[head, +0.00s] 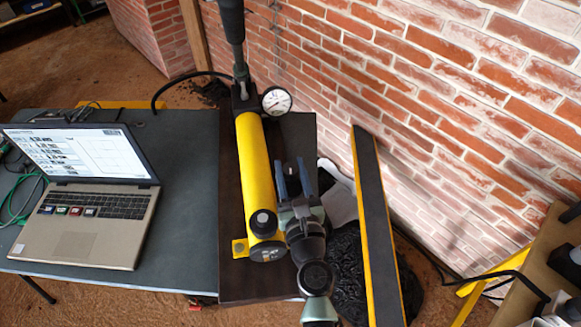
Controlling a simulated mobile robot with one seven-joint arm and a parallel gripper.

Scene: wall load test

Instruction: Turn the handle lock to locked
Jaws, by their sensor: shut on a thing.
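A yellow hand pump (251,165) lies lengthwise on a dark board, with a black head at its far end and a round black cap near its close end. A long dark handle (231,22) rises from the far end. My gripper (291,172) is just right of the pump's barrel, its two blue-grey fingers pointing away from me. The fingers are shut on a small dark part at the pump's side, likely the handle lock. The fingers and wrist hide most of it, so its turn position cannot be read.
A white-faced gauge (277,101) stands right of the pump head. An open laptop (84,193) sits on the grey table (189,150) at left. A black-and-yellow beam (376,235) stands right of my gripper, before the brick wall (460,110).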

